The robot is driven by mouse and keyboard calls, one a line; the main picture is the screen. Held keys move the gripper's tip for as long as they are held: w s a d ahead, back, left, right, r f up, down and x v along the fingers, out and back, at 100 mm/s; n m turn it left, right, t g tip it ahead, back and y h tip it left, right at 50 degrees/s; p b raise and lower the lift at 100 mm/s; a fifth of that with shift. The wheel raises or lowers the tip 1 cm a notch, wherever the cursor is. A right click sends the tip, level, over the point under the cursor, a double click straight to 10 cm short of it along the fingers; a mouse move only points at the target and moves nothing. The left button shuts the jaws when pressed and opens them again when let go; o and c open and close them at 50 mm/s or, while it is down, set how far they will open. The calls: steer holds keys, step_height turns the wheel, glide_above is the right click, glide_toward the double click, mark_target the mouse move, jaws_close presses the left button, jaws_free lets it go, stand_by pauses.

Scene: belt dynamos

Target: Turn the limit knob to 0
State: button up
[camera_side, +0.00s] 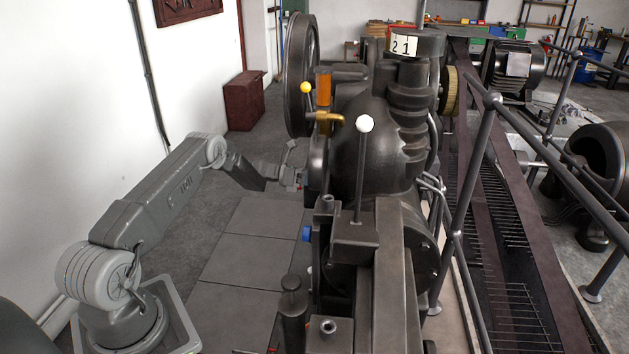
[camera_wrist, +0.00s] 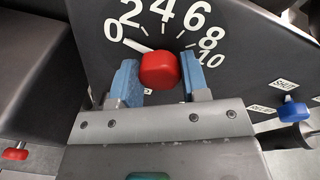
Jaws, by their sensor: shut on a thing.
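The limit knob (camera_wrist: 160,71) is red and sits at the centre of a dark dial (camera_wrist: 100,18) with white numbers from 0 to 10. A thick white line by the knob runs up and left towards the 0. The two blue fingers of my gripper (camera_wrist: 160,62) stand on either side of the knob, shut on it. In the side view my gripper (camera_side: 298,180) is at the left flank of the dark machine (camera_side: 350,165). The knob and dial cannot be made out there.
In the side view a white-tipped lever (camera_side: 364,125) and a large wheel (camera_side: 300,75) stand nearby. The floor plates (camera_side: 240,250) are clear.

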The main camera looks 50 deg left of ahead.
steer(key=shift+f, duration=0.1)
steer(key=o, duration=0.9)
steer(key=v, duration=1.4)
steer(key=shift+d, duration=0.1)
steer(key=shift+w, duration=0.1)
